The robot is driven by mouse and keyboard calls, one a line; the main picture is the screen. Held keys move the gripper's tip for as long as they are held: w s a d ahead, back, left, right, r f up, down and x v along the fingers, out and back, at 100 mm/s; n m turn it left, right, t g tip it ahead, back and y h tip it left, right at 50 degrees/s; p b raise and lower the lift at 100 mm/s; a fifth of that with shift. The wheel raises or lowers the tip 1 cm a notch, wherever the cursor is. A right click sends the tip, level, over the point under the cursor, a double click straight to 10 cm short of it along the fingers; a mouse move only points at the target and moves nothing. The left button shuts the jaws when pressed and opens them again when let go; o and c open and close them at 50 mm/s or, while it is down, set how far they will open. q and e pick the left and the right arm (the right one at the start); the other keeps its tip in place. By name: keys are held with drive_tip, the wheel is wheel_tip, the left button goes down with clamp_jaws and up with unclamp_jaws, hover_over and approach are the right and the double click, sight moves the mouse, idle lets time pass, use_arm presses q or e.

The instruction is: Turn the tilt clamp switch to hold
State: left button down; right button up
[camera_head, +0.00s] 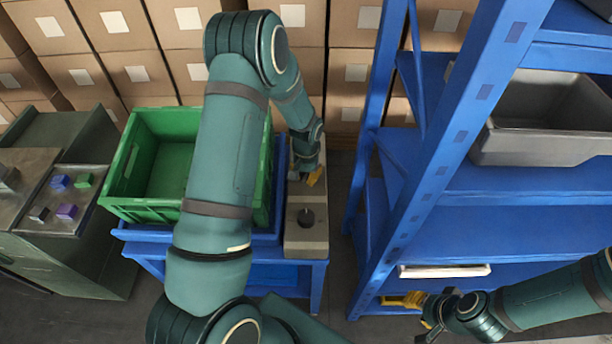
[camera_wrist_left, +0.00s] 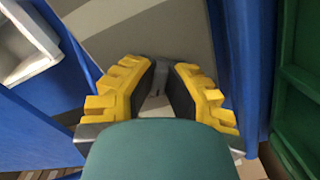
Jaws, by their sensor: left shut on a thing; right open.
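My left gripper (camera_head: 314,179) reaches down to the far half of the box. In the left wrist view its yellow-padded fingers (camera_wrist_left: 157,78) close on a small grey piece (camera_wrist_left: 155,92) at the grey panel, which looks like the tilt clamp switch. The fingers hide most of it, and its setting cannot be read. My right gripper (camera_head: 420,308) is open and empty beside the blue rack, far from the box.
A green crate (camera_head: 122,172) sits on the blue stand (camera_head: 317,283) left of the box. The blue shelf rack (camera_head: 440,170) with a grey bin (camera_head: 535,148) stands to the right. Stacked cartons (camera_head: 350,62) line the back. A workbench (camera_head: 95,240) with small coloured blocks is at left.

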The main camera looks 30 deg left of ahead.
sight(306, 177)
use_arm(q)
drive_tip(key=c, duration=1)
unclamp_jaws()
wheel_tip(306, 177, up, 12)
